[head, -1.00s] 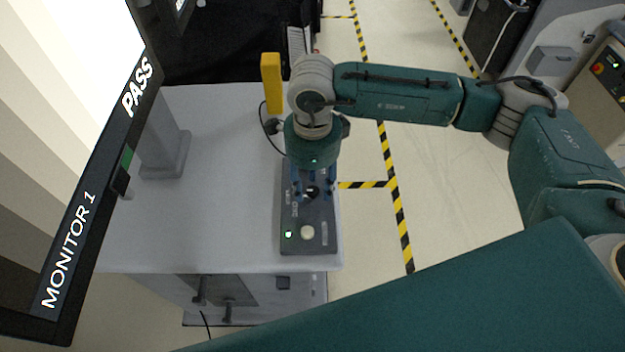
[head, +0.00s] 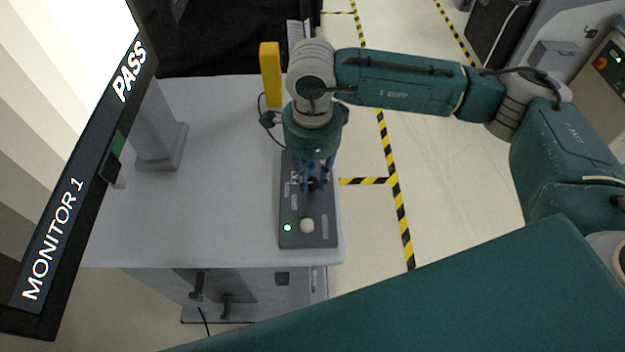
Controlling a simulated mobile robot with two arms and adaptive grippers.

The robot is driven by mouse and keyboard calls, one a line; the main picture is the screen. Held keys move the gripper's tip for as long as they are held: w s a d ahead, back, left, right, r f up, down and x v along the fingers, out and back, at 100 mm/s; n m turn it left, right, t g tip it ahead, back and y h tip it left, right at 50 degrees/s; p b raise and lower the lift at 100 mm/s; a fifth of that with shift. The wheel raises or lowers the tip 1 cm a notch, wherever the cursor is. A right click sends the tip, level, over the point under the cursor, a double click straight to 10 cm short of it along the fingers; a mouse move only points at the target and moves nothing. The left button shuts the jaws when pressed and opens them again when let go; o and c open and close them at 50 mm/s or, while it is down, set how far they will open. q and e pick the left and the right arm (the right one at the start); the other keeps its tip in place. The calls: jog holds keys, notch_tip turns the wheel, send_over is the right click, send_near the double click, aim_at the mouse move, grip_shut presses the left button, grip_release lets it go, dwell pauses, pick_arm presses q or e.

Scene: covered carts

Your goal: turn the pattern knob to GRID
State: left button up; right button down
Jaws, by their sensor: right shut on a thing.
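The dark grey control box (head: 292,240) lies on the right part of the light grey cart top. The pattern knob (head: 313,184) is a small dark knob on the box, mostly hidden by my gripper. My right gripper (head: 314,180) points down over the box and is shut on the knob. The labels beside the knob are partly covered and too small to read. A lit green lamp (head: 287,228) and a round pale button (head: 307,226) sit at the near end of the box. Monitor 1 (head: 75,165) shows pale vertical bands and the word PASS. My left gripper is not in view.
The cart top (head: 215,200) is clear between the monitor stand (head: 158,145) and the box. A yellow upright block (head: 271,75) and a dark cable stand behind the box. Yellow-black floor tape (head: 393,190) runs along the right.

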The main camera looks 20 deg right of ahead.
aim_at(313, 182)
jog(key=n+b, duration=0.2)
jog(key=b, duration=0.2)
jog(key=n+b, duration=0.3)
jog(key=b, duration=0.2)
jog(key=shift+w+f, duration=0.1)
jog(key=shift+f, duration=0.1)
jog(key=shift+r+n+b, duration=0.15)
jog(key=shift+n+b, duration=0.8)
jog(key=shift+n, duration=0.05)
jog(key=shift+r+n+b, duration=0.15)
jog(key=shift+n+b, duration=0.25)
jog(key=c, duration=1.5)
grip_release()
notch_tip(313, 182, up, 12)
